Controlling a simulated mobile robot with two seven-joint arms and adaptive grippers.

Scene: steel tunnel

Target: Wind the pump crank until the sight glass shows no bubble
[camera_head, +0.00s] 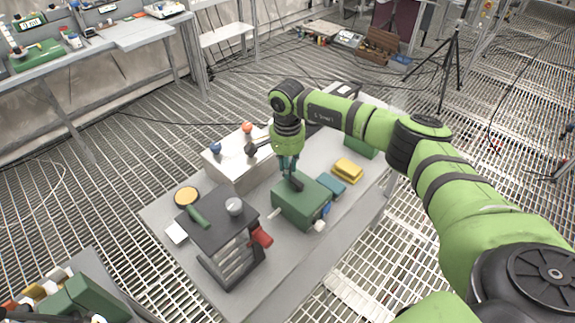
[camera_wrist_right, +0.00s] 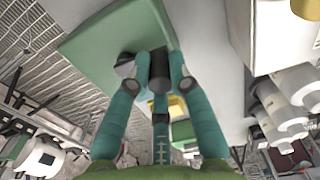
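The green pump box (camera_head: 302,201) stands on the grey table, with a dark crank part (camera_head: 296,182) on its top. My right gripper (camera_head: 289,166) reaches down to it from above. In the right wrist view, the teal fingers of my right gripper (camera_wrist_right: 160,68) stand on both sides of a black cylindrical crank grip (camera_wrist_right: 160,74) and appear closed on it. The green box (camera_wrist_right: 105,45) lies behind the fingers there. I cannot make out a sight glass or bubble. My left gripper is not in view.
A white box (camera_head: 232,172) with blue and orange knobs stands behind the pump. A dark rack (camera_head: 228,258) with a grey cup (camera_head: 234,206) is to the left. The table's front strip is clear.

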